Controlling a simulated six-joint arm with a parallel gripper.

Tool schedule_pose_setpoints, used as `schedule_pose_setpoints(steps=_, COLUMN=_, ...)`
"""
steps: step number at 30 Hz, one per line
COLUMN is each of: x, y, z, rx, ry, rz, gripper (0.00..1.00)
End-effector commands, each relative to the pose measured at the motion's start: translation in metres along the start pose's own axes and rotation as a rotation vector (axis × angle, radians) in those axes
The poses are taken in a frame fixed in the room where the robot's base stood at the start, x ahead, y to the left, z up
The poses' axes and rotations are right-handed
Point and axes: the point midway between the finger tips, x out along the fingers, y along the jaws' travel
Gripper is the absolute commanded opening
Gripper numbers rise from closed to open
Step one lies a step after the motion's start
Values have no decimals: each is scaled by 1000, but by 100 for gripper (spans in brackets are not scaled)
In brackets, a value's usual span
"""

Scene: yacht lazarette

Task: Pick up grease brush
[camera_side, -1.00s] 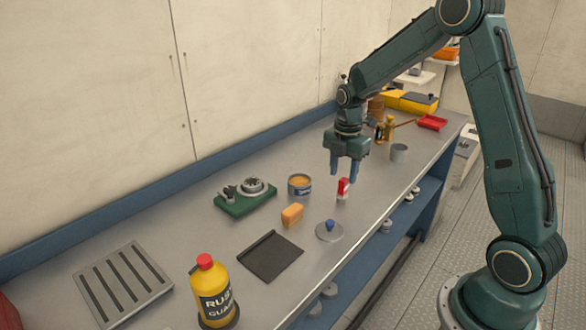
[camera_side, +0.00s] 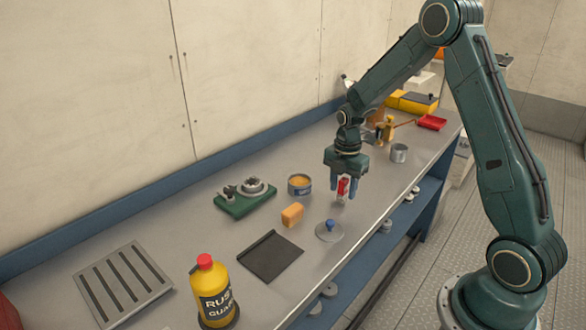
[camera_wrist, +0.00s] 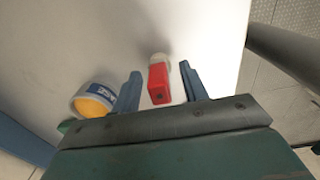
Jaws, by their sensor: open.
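The grease brush (camera_side: 342,187) has a red block-like handle and a pale lower end. It stands upright on the grey bench top. My gripper (camera_side: 345,189) is open, pointing down, with its blue fingers on either side of the red handle. In the wrist view the brush (camera_wrist: 159,82) shows between the two fingers of my gripper (camera_wrist: 160,72), with gaps at both sides. Its pale end is partly hidden by the red handle there.
A tin of orange grease (camera_side: 300,184) stands to the left, also close by in the wrist view (camera_wrist: 93,101). An orange block (camera_side: 292,215) and a round lid with a blue knob (camera_side: 329,230) lie nearer the camera. A grey cup (camera_side: 399,153) stands behind right.

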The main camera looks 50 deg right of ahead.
Motion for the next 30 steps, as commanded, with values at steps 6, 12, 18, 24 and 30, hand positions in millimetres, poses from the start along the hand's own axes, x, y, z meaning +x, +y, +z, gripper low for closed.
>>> schedule_pose_setpoints(steps=6, x=0, y=0, z=0, rx=0, ry=0, rz=0, gripper=18)
schedule_pose_setpoints(steps=12, x=0, y=0, z=0, rx=0, ry=0, rz=0, gripper=0)
schedule_pose_setpoints(steps=18, x=-1, y=0, z=0, rx=0, ry=0, rz=1, gripper=0)
schedule_pose_setpoints(steps=24, x=-8, y=1, z=0, rx=0, ry=-1, rz=3, gripper=0)
schedule_pose_setpoints(steps=30, x=-29, y=1, z=0, rx=0, ry=-1, rz=3, gripper=0)
